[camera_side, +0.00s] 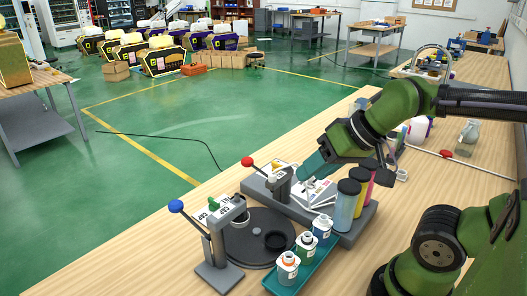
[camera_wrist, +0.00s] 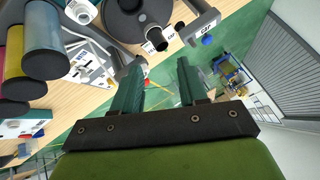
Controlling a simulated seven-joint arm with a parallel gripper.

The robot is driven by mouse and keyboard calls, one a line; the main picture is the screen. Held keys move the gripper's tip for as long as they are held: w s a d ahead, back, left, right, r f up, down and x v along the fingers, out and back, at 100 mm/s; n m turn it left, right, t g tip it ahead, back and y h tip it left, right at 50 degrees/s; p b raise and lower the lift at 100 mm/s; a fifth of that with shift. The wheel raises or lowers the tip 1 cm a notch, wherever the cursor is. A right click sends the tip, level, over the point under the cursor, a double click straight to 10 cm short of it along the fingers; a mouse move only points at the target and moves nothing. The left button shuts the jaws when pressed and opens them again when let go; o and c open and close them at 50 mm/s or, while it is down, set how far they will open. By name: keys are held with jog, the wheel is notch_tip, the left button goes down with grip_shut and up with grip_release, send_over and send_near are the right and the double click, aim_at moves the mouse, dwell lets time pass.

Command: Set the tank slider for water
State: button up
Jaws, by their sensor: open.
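The slider panel (camera_side: 318,196) is a white sloped plate with dark markings on the grey dispenser base. It also shows in the wrist view (camera_wrist: 88,66), left of my fingers. My gripper (camera_side: 312,170) has teal fingers and is just above the panel, near the red-knobbed lever. In the wrist view my gripper (camera_wrist: 157,82) is open, with nothing held between the fingers.
A red-knobbed lever (camera_side: 248,162) and a blue-knobbed lever press (camera_side: 177,206) stand by a dark turntable (camera_side: 245,246). A teal tray (camera_side: 316,262) with small bottles is in front. The table's left edge lies just beyond the presses. Bare wood lies at the front left.

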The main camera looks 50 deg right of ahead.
jog(key=shift+o, duration=0.9)
jog(key=shift+d+f, duration=0.1)
jog(key=m+g+h, duration=0.2)
jog(key=m+g, duration=0.5)
jog(key=m, duration=0.1)
send_over(310, 180)
notch_tip(310, 180, down, 2)
jog(key=f, duration=0.1)
jog(key=d+r+m, duration=0.1)
jog(key=r+m, duration=0.1)
jog(key=f, duration=1.6)
jog(key=shift+w+f, duration=0.3)
jog(key=shift+c, duration=0.5)
grip_shut()
